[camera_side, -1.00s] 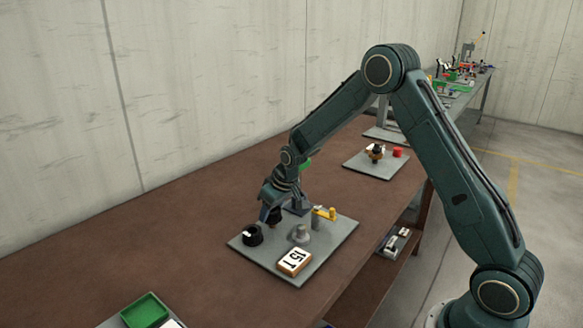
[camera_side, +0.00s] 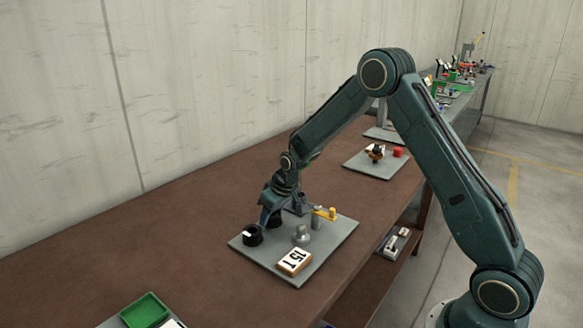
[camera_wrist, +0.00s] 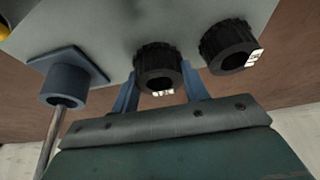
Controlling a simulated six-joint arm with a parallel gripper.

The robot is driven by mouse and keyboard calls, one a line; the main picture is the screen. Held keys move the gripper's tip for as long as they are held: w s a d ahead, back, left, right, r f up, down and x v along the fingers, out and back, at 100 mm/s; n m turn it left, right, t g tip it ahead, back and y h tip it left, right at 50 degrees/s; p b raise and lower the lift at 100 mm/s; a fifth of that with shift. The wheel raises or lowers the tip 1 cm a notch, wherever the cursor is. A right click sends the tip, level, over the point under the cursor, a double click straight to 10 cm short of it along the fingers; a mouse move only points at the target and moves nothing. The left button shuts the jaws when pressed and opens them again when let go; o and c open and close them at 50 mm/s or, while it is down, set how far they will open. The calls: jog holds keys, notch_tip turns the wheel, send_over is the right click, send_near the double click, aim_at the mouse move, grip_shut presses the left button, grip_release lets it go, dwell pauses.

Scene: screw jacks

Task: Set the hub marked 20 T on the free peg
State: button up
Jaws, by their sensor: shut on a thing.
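My gripper (camera_wrist: 160,95) is shut on a black ribbed hub (camera_wrist: 155,58), one finger on each side. In the side view my gripper (camera_side: 268,217) is low over the back left of a grey plate (camera_side: 330,245). A second black hub (camera_wrist: 229,45) stands to the right of the held one in the wrist view; it is at the plate's left corner in the side view (camera_side: 252,236). Both hubs bear small white labels, too small to read surely. A grey rounded piece with a narrower top (camera_side: 301,235) stands mid-plate. I cannot tell which part is the free peg.
A block marked like 15 T (camera_side: 294,262) lies at the plate's front. A yellow-ended arm (camera_side: 325,213) sticks out at the back right. A blue-grey socket with a rod (camera_wrist: 62,92) is left of the held hub. A green tray (camera_side: 146,310) stands at the near left.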

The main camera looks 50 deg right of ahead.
jog(key=shift+f, duration=0.5)
jog(key=o, duration=1.2)
jog(key=shift+o, duration=0.2)
jog(key=shift+r, duration=0.1)
jog(key=v, duration=1.3)
jog(key=shift+s+r, duration=0.2)
